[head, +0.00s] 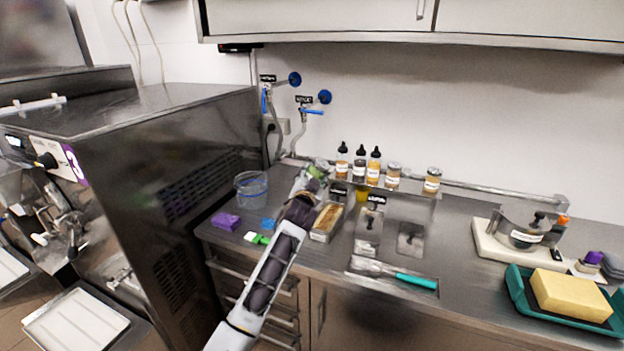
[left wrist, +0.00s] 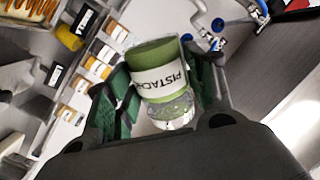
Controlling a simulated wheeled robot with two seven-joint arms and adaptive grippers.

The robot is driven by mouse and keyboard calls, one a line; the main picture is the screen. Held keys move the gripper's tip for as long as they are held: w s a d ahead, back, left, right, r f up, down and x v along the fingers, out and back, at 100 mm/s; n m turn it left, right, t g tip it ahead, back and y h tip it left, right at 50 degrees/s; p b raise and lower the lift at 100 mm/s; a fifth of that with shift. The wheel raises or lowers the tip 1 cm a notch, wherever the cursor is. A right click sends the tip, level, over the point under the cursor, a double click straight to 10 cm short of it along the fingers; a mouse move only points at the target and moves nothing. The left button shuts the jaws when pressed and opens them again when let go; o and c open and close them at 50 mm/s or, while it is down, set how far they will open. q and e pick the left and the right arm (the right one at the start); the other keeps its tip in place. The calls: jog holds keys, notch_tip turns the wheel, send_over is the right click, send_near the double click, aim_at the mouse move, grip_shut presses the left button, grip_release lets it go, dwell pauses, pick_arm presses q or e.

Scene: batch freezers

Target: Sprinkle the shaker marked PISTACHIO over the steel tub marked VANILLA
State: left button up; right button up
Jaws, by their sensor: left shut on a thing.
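My left gripper (head: 314,178) is shut on the shaker marked PISTACHIO (left wrist: 165,78), which has a green top, a white label and a clear end. That tub holds cream-coloured contents with orange-brown stripes and shows at the upper left of the left wrist view (left wrist: 33,24). The black label behind it (left wrist: 85,21) seems to begin VAN, but is hard to read. My right gripper is out of view.
Several topping bottles and jars (head: 392,177) line the back shelf. Other steel wells (head: 410,238) lie right of the tub. A clear bucket (head: 251,189) and purple block (head: 225,221) stand left.

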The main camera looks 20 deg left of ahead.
pick_arm(q)
jog(key=shift+s+a+f+m+b, duration=0.1)
jog(key=shift+a+f+m+b, duration=0.15)
jog(key=shift+f+m, duration=0.5)
jog(key=shift+a+f+m+b, duration=0.15)
jog(key=shift+a+f+m, duration=0.15)
jog(key=shift+f+m, duration=0.45)
jog(key=f+m, duration=0.2)
jog(key=m, duration=0.1)
jog(key=f+m+b, duration=0.1)
jog(key=f+m, duration=0.2)
jog(key=a+f+m+b, duration=0.1)
jog(key=f+m, duration=0.1)
jog(key=m, duration=0.1)
jog(key=shift+s+a+f+m, duration=0.1)
jog(key=shift+f+m, duration=0.2)
jog(key=shift+f, duration=0.1)
jog(key=shift+d+m+t+p, duration=0.15)
jog(key=shift+m+p, duration=0.55)
jog(key=shift+m, duration=0.4)
jog(key=shift+d+m+t+p, duration=0.15)
jog(key=shift+m+p, duration=0.5)
jog(key=shift+m, duration=0.45)
jog(key=shift+r, duration=0.2)
